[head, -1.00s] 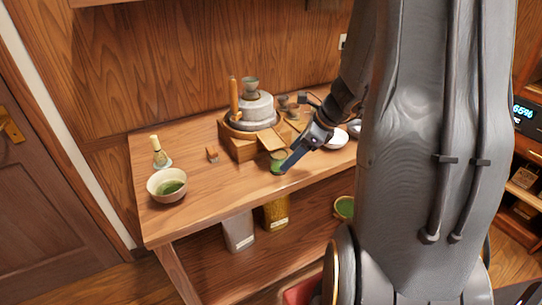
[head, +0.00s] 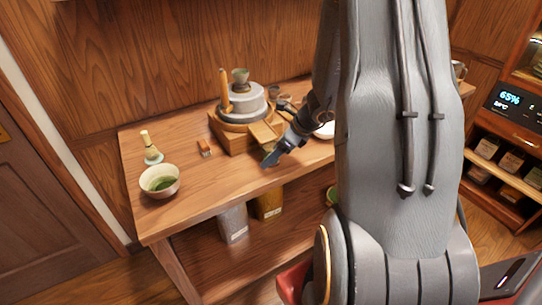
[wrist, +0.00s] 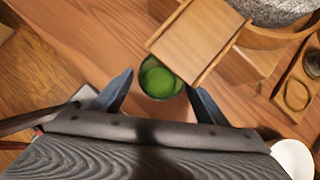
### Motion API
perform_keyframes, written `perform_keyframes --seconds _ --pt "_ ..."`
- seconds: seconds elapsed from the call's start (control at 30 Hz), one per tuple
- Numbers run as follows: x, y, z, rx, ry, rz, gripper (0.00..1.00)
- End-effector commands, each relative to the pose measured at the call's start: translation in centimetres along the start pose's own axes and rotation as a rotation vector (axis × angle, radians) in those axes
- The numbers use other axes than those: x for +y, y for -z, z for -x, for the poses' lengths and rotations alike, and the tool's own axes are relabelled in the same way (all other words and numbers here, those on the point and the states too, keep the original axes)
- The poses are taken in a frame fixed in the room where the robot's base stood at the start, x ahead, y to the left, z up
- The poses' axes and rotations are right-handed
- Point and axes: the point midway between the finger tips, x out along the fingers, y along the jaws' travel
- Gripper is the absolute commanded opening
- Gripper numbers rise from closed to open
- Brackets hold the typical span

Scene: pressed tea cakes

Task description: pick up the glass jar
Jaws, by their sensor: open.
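The glass jar (wrist: 160,80) shows in the wrist view as a round, clear vessel with bright green contents, seen from above on the wooden table. It lies in the picture between the fingertips of my gripper (wrist: 158,84), which is open with a blue-grey finger on each side. I cannot tell whether the fingers reach down around the jar. In the head view my gripper (head: 273,155) is low over the table's front part, and the jar is mostly or wholly hidden there.
A wooden drawer piece (wrist: 198,38) juts out from the stone mill (head: 243,103) close beside the jar. A bowl of green tea (head: 160,181), a whisk on its stand (head: 151,152) and a small brush (head: 205,148) stand left. A white dish (wrist: 294,158) is at right.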

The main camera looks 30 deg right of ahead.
Motion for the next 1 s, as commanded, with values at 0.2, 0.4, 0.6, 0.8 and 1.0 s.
perform_keyframes --seconds 0.2,0.4,0.6,0.8,1.0 --pt "-0.02 -0.01 -0.01 0.000 0.000 0.001 0.64" --pt "-0.01 -0.01 -0.01 0.000 0.000 0.001 0.30" --pt "-0.02 -0.02 0.01 0.000 0.000 0.001 0.17" --pt "-0.04 -0.04 0.00 -0.001 0.000 0.002 0.17" --pt "-0.16 0.21 0.29 -0.001 0.002 0.000 0.17"
